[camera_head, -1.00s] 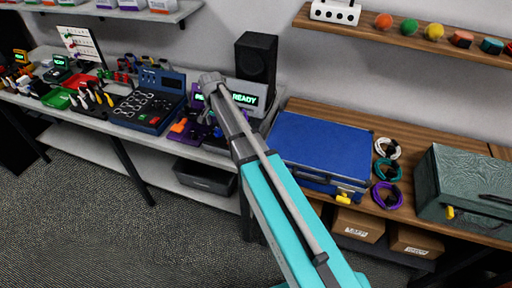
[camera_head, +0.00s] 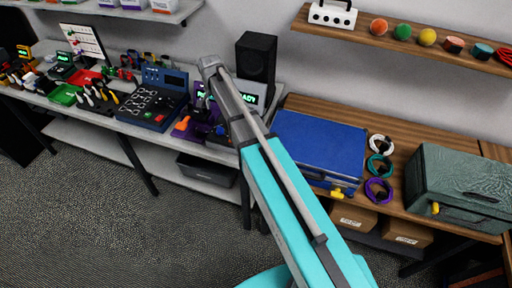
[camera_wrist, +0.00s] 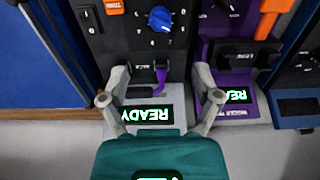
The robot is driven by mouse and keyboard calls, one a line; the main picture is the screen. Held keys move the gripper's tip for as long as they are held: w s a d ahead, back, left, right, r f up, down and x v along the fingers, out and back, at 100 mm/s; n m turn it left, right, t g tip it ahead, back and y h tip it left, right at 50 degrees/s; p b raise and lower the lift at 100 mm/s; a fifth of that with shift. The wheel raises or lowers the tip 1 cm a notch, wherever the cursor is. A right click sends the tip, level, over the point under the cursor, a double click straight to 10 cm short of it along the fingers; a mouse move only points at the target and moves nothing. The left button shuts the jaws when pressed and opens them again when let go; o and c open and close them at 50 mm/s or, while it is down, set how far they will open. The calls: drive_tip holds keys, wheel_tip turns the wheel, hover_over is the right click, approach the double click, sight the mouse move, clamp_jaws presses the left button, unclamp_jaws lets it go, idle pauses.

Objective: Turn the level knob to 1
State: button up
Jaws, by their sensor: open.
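A blue knob (camera_wrist: 160,18) sits on a dark panel at the top of the wrist view, ringed by small white marks and digits. The panel looks upside down there, and I cannot read the setting for sure. My gripper (camera_wrist: 161,72) is open, its fingers apart on either side of a small purple lever (camera_wrist: 160,78) below the knob. The fingers are clear of the knob. A green-lit READY display (camera_wrist: 147,115) lies between and below the fingers. In the head view my arm covers part of this station, and the knob cannot be made out.
A second panel with a purple frame (camera_wrist: 252,98) and an orange handle (camera_wrist: 272,12) stands close on the right in the wrist view. A blue case (camera_head: 318,143) lies beside the station. A black speaker (camera_head: 256,56) stands behind.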

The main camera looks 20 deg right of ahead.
drive_tip(key=s+d+f+n+b, duration=0.1)
drive_tip(key=s+d+n, duration=0.2)
drive_tip(key=s, duration=0.9)
drive_tip(key=s+d+f+n+b, duration=0.1)
drive_tip(key=s+d+n, duration=0.3)
drive_tip(key=s, duration=0.7)
drive_tip(key=shift+s+d+b, duration=0.35)
drive_tip(key=shift+d+b, duration=0.1)
drive_tip(key=shift+d, duration=0.6)
